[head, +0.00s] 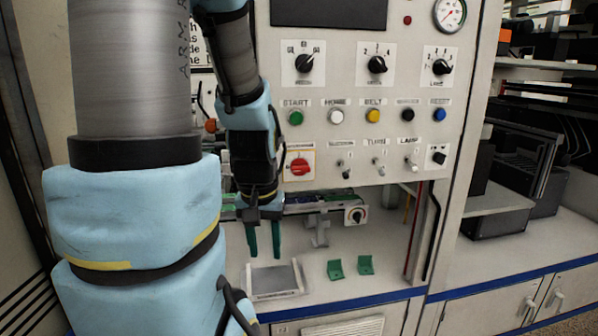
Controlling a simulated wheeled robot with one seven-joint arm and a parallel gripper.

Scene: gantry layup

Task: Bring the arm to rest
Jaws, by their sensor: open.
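My arm, light blue and grey, fills the left of the head view and hangs down in front of the control panel. My gripper (264,238) points downward with two dark green fingers held apart. It is open, with nothing seen between the fingers. It is over the back part of a small grey tray (276,280) on the worktop; the exact height above it cannot be told. My arm hides part of the panel and of the worktop to the left.
Two green brackets (350,267) lie right of the tray. A grey stand (318,231) is behind them. The control panel (372,105) with knobs, buttons and switches rises close behind my gripper. Shelves with dark boxes (500,207) stand at the right. The worktop's front right is clear.

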